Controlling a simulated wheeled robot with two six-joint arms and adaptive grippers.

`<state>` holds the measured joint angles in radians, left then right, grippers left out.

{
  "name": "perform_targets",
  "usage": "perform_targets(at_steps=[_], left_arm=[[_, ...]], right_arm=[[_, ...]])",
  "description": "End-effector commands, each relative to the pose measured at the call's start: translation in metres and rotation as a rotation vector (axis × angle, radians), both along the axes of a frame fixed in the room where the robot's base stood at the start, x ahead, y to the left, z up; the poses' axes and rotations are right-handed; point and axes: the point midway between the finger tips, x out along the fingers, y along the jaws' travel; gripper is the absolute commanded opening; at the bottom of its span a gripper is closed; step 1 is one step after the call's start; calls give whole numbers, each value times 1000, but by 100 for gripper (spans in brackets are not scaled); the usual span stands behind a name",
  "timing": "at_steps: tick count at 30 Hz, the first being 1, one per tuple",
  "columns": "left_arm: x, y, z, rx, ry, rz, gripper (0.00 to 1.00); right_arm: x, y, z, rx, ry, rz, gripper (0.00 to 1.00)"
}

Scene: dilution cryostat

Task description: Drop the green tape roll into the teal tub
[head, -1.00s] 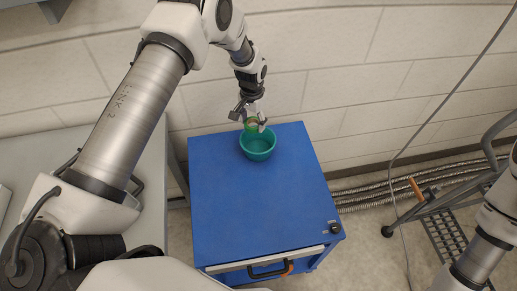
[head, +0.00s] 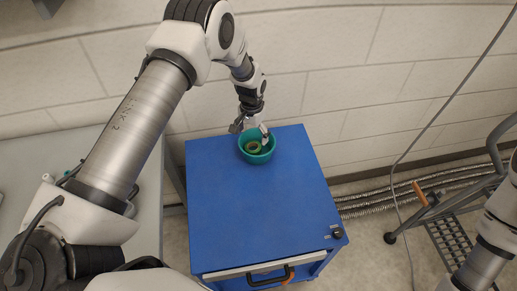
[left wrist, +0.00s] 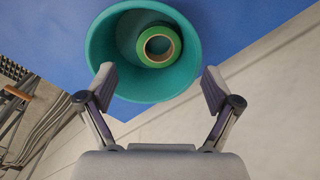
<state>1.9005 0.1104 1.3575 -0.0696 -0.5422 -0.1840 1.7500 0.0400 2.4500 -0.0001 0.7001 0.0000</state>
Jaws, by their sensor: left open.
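The teal tub (head: 270,153) stands on the blue cabinet top near its back edge. It also shows in the left wrist view (left wrist: 101,48). The green tape roll (head: 252,147) is inside the tub. In the left wrist view the tape roll (left wrist: 173,58) lies within the tub, toward the right side of its floor, with its ring opening facing the camera. My left gripper (head: 251,131) is at the back rim of the tub. In the left wrist view my left gripper (left wrist: 158,82) has its fingers wide apart, with nothing between them. My right gripper is out of view.
The blue cabinet (head: 255,215) has a wide clear top in front of the tub. A small dark knob (head: 338,233) sits at its front right corner. A wall stands close behind. A grey cart frame (head: 440,205) and flexible hoses are on the right.

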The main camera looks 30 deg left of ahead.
Motion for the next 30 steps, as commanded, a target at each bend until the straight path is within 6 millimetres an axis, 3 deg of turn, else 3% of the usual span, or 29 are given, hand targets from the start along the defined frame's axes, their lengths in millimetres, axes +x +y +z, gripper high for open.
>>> perform_targets(at_steps=[4,7,18,22,30], left_arm=[[0,0,5,0,-1,0,90],[1,0,20,0,-2,0,90],[1,0,106,0,-2,0,90],[1,0,118,-1,1,0,90],[1,0,119,-1,1,0,90]], right_arm=[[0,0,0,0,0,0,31],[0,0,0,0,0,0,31],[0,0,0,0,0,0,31],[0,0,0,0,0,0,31],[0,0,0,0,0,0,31]])
